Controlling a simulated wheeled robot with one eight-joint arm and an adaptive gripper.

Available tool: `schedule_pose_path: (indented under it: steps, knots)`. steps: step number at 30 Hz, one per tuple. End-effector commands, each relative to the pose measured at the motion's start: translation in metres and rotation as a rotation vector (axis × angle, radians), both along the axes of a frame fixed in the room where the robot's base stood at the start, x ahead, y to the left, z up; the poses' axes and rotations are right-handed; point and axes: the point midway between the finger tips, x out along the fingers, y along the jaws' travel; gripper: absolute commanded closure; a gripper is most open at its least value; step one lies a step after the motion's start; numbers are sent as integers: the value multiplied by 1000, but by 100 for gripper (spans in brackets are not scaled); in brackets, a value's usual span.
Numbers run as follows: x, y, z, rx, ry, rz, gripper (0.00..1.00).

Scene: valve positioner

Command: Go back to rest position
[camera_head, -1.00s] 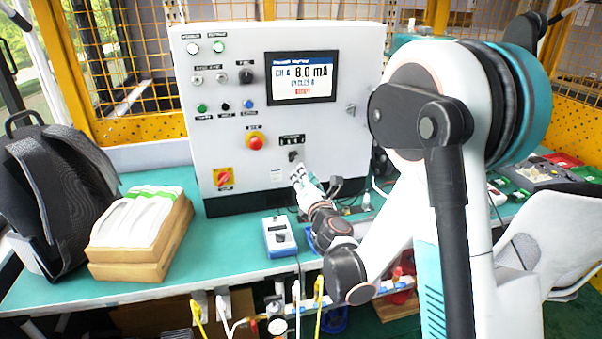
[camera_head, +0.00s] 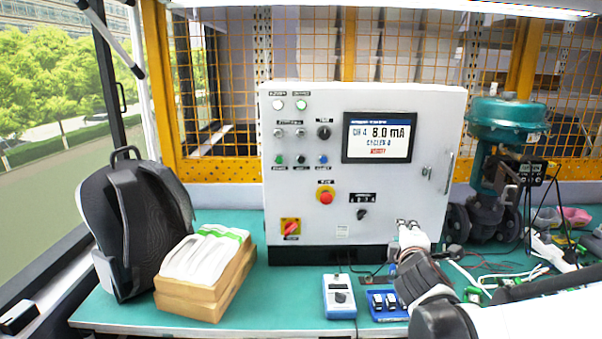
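My gripper (camera_head: 405,232) is in front of the lower right of the white control cabinet (camera_head: 290,225), to the right of the small selector knob (camera_head: 362,214). It appears apart from the knob. Its fingers are small and seen from behind, so I cannot tell whether they are open or shut. The cabinet's screen (camera_head: 379,138) reads CH 4 and 8.0 mA. My arm reaches in from the lower right corner.
A blue handheld meter (camera_head: 339,296) and a blue tray (camera_head: 377,313) lie on the teal bench (camera_head: 255,314). A backpack (camera_head: 125,225) and a wooden box (camera_head: 192,303) stand left. A green valve (camera_head: 493,170) and cables stand right.

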Motion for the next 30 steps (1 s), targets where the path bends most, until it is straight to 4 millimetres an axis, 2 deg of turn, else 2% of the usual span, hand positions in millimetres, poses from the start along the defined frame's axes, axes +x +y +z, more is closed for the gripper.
schedule_pose_path:
  steps: [5, 13, 24, 27, 30]
  knots:
    - [-47, -8, 5, 286, 55, -120, 71]
    - [-126, -2, -7, 708, 155, -312, 71]
    - [-243, 37, -39, 1215, 329, -585, 71]
    - [-264, 47, -45, 1300, 365, -637, 71]
    - [-278, 54, -49, 1351, 391, -671, 71]
